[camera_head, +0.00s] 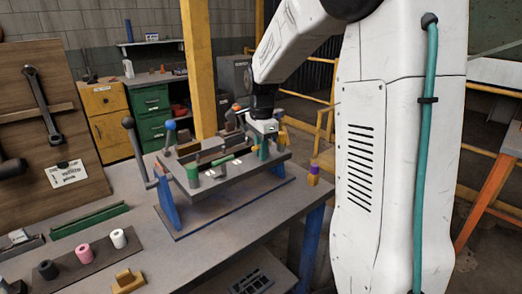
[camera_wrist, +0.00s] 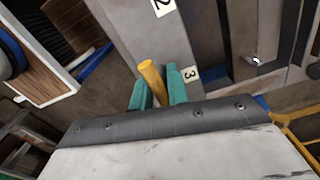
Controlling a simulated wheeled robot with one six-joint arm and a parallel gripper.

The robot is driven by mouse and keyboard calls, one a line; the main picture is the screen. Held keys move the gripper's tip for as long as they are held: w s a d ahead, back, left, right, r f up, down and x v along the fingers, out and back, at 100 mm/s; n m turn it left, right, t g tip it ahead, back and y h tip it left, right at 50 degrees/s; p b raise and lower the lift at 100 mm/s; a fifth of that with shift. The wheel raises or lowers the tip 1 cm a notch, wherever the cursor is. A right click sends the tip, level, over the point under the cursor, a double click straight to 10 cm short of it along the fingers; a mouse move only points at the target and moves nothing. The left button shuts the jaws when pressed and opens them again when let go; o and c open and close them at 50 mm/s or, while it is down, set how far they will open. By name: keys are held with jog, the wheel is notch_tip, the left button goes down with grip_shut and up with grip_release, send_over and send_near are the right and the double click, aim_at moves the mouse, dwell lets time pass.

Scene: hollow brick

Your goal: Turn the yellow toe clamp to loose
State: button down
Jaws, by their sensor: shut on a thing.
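In the wrist view, the yellow toe clamp (camera_wrist: 151,76) shows as a yellow bar standing up between the teal fingers of my gripper (camera_wrist: 157,92). The fingers are shut on it, beside a plate marked "3". Its lower part is hidden by the gripper body. In the head view, my gripper (camera_head: 264,150) is at the far right end of the raised grey fixture plate (camera_head: 224,178). Yellow parts (camera_head: 283,137) show just right of the fingers; I cannot tell there which belongs to the held clamp. The clamp's loose or tight setting cannot be read.
Near the gripper are an orange-knobbed lever (camera_head: 236,107) and a blue-knobbed lever (camera_head: 170,125). A purple-and-yellow piece (camera_head: 313,172) stands near the bench's right edge.

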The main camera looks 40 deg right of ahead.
dwell(0.4)
jog(key=c, duration=1.5)
grip_release()
jog(key=shift+o, duration=0.2)
notch_tip(320, 180, up, 8)
jog(key=shift+f, duration=0.1)
